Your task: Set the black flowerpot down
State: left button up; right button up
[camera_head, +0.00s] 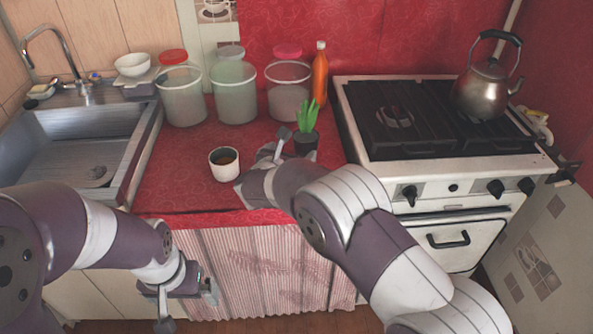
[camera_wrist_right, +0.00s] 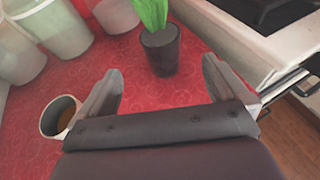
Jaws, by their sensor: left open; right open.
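The black flowerpot (camera_head: 307,144) with a green plant (camera_head: 305,116) stands upright on the red counter, left of the stove. In the right wrist view the pot (camera_wrist_right: 161,52) is just beyond the open fingertips, with nothing between the fingers. My right gripper (camera_wrist_right: 165,82) is open and empty, low over the counter; in the head view it (camera_head: 288,146) is partly hidden by its own arm. My left gripper (camera_head: 188,306) is open and empty, in front of the counter at the lower left.
A white cup (camera_head: 224,164) with brown contents stands left of my right gripper. Several lidded canisters (camera_head: 234,92) and an orange bottle (camera_head: 320,75) stand behind. The stove (camera_head: 446,168) with a kettle (camera_head: 484,88) is right; the sink (camera_head: 78,150) is left.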

jog(key=s+d+f+m+g+y, duration=0.1)
jog(key=s+d+m+g, duration=0.3)
jog(key=s+m, duration=0.6)
jog(key=s+d+f+m+g+y, duration=0.2)
jog(key=s+d+m, duration=0.4)
jog(key=s+m, duration=0.5)
jog(key=s+d+f+m+g+y, duration=0.1)
jog(key=s+d+m+g, duration=0.4)
jog(key=s+m, duration=0.5)
jog(key=shift+s+d+f+g+y, duration=0.3)
jog(key=shift+s+d+f+y, duration=0.25)
jog(key=shift+s, duration=0.3)
